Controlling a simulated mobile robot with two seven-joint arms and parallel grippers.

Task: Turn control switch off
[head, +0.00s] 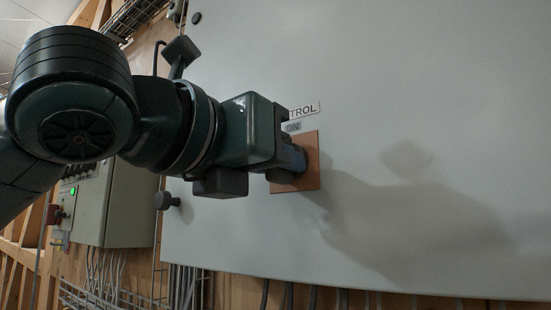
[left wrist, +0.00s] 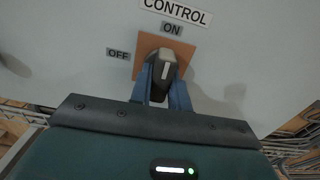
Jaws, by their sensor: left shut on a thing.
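The control switch (left wrist: 164,68) is a dark knob with a pale pointer mark, on an orange-brown plate (left wrist: 145,46). In the left wrist view its mark stands about upright, towards the ON label (left wrist: 171,28); the OFF label (left wrist: 118,54) is to its left. My left gripper (left wrist: 163,84) has its blue fingers on both sides of the knob and is shut on it. In the head view my left gripper (head: 293,158) reaches the plate (head: 307,180) from the left and hides the knob. My right gripper is not in view.
The plate sits on a large pale cabinet door (head: 420,90) with a dark round knob (head: 164,200) near its left edge. A smaller grey box (head: 125,205) with a green light stands to the left. Cables hang below. The door's right part is clear.

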